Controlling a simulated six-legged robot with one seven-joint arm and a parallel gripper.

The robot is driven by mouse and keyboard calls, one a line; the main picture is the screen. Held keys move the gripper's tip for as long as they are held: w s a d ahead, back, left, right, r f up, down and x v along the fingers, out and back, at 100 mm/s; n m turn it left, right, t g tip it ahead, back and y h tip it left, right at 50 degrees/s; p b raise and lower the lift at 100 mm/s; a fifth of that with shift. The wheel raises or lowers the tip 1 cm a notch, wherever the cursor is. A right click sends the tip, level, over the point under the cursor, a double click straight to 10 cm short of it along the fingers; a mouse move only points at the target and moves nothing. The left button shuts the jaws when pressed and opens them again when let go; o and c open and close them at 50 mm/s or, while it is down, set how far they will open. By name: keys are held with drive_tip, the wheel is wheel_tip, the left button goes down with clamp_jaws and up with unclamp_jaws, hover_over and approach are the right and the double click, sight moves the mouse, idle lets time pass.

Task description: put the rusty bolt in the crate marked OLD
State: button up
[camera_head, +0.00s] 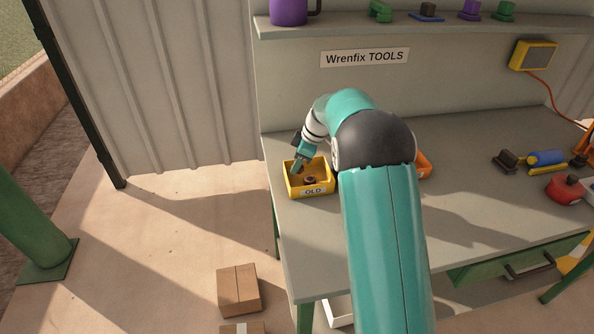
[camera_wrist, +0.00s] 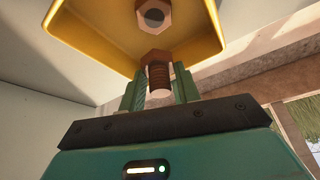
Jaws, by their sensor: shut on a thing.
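The yellow crate marked OLD (camera_head: 292,191) stands on the left end of the bench in the head view. Its yellow wall (camera_wrist: 85,28) fills the top of the wrist view. My gripper (camera_head: 297,169) is at the left part of this crate in the head view. In the wrist view my gripper (camera_wrist: 159,88) is shut on the rusty bolt (camera_wrist: 158,73), its brown hex head pointing away from the jaws and its threaded shank between the fingers. A second brown hex piece (camera_wrist: 153,16) lies inside the crate, and a dark piece (camera_head: 310,180) shows there in the head view.
An orange crate (camera_head: 424,166) is partly hidden behind my arm. A red round item (camera_head: 566,190), a blue cylinder (camera_head: 546,157) and a dark block (camera_head: 505,160) lie on the right of the grey bench (camera_head: 480,215). Cardboard boxes (camera_head: 239,290) stand on the floor.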

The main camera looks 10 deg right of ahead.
drive_tip(key=shift+w+f, duration=0.2)
drive_tip(key=shift+f, duration=0.8)
drive_tip(key=shift+w+f, duration=0.2)
drive_tip(key=shift+f, duration=0.75)
drive_tip(key=shift+f, duration=0.2)
drive_tip(key=o, duration=0.8)
drive_tip(key=shift+o, duration=0.2)
